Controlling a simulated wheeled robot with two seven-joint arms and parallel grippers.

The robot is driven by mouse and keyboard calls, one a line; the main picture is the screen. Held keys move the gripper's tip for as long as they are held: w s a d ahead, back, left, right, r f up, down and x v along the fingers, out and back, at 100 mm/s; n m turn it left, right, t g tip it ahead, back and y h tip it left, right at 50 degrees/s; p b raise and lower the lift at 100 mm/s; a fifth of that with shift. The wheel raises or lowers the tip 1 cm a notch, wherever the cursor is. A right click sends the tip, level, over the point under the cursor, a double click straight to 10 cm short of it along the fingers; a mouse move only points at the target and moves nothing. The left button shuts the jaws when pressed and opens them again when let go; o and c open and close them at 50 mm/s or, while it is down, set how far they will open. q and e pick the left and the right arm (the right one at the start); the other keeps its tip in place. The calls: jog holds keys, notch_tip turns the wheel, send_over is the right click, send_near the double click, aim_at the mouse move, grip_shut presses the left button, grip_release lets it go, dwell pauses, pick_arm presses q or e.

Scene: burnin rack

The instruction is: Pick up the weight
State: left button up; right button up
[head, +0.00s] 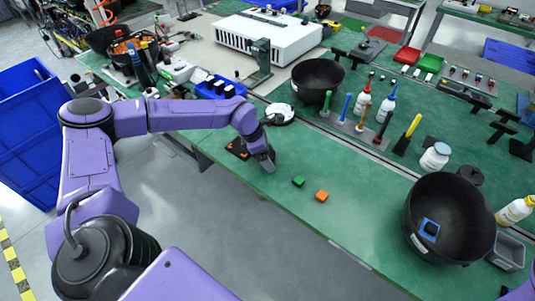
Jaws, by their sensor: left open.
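My left arm reaches in from the left over the green bench. Its gripper (266,163) is open and points down close to the bench's front edge. A dark flat object with orange on it (237,148) lies just left of the gripper, partly hidden by the arm. A small green block (298,181) and a small orange block (321,196) lie on the bench right of the gripper, apart from it. I cannot tell for sure which object is the weight. My right gripper is not in view.
A black bowl (318,77) and a white round dish (280,112) stand behind the gripper. A larger black bowl (470,205) holding a blue-and-black item (429,229) stands at the right. Bottles and upright tools (372,112) crowd the middle. The bench front around the blocks is clear.

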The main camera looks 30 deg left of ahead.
pick_arm(q)
jog(key=shift+f, duration=0.1)
grip_shut()
jog(key=shift+w, duration=0.1)
